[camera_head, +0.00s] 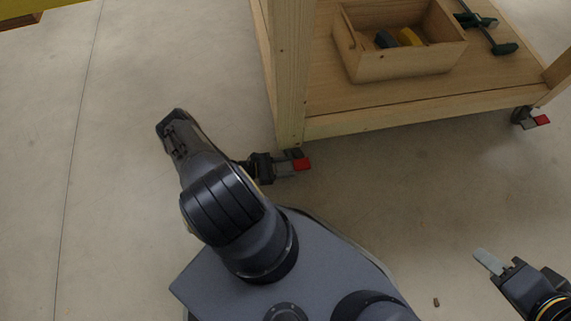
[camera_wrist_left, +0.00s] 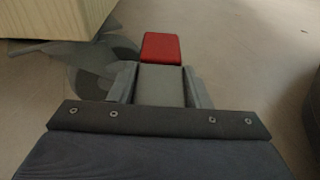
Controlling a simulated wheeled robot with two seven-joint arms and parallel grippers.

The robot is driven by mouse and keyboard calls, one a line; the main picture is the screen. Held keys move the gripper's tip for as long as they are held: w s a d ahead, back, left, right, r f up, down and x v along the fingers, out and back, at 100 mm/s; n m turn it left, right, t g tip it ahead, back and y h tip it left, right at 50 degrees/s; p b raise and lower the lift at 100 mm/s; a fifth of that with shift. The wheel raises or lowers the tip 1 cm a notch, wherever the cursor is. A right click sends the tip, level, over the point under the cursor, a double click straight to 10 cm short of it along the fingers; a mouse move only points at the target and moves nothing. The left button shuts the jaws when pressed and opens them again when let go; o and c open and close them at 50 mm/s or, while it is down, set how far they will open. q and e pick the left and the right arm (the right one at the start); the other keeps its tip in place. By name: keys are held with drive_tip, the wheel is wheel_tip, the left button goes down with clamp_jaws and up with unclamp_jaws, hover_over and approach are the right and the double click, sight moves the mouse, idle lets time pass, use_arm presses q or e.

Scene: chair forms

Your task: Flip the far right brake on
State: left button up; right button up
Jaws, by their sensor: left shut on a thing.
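A wooden cart stands on casters. The near-left caster's red brake (camera_head: 301,164) sits at the foot of the near corner post. It also shows in the left wrist view (camera_wrist_left: 161,47), just beyond my fingertips, with the dark wheel (camera_wrist_left: 100,65) to its left. My left gripper (camera_head: 283,167) reaches in from the left at this caster and is shut on the brake's grey part, between its fingers in the wrist view. A second red brake (camera_head: 541,120) is on the right caster (camera_head: 522,117). My right gripper (camera_head: 493,264) is low at the right, away from the cart; its jaw gap is unclear.
The cart's lower shelf (camera_head: 380,118) carries a wooden box (camera_head: 405,65) with tools and dark green clamps (camera_head: 490,35). The corner post (camera_head: 291,75) rises close to my left gripper. A small brown piece (camera_head: 436,302) lies on the floor. The floor at left is clear.

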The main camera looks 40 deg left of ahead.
use_arm(q)
drive_tip(key=r+g+y+p, duration=0.1)
drive_tip(key=p, duration=0.2)
drive_tip(key=shift+g+y, duration=0.3)
drive_tip(key=shift+y, duration=0.1)
drive_tip(key=shift+f+g+p, duration=0.15)
drive_tip(key=shift+g+p, duration=0.25)
drive_tip(key=shift+p, duration=0.05)
drive_tip(key=shift+y, duration=0.3)
drive_tip(key=o, duration=0.7)
drive_tip(key=shift+w, duration=0.1)
